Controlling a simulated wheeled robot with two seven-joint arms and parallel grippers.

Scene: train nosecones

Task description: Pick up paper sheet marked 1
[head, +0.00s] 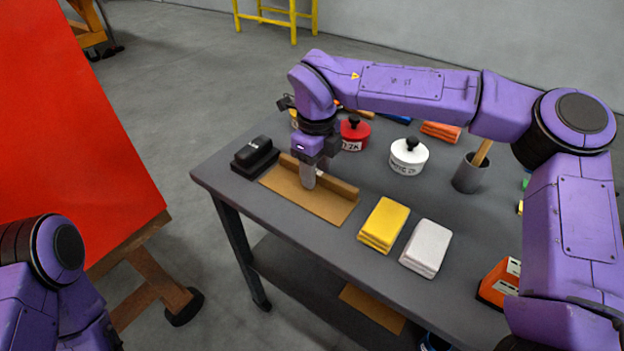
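A brown sheet-like piece (322,207) lies on the dark grey table (290,235) near its left front edge, with a raised brown strip (343,189) along its far side. I can read no number on it, so I cannot tell if it is the paper sheet marked 1. My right gripper (308,186) points down over the brown piece, its fingertips at or just above it by the raised strip. The fingers overlap from this angle, so their opening and any hold are hidden. My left arm shows at lower left; its gripper is out of view.
A black block (255,154) sits left of the brown piece. Yellow (384,223) and white (426,246) folded cloths lie to its right. Red (354,133) and white (408,157) lidded pots and a grey cup (470,174) stand behind. A red panel (75,130) stands at left.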

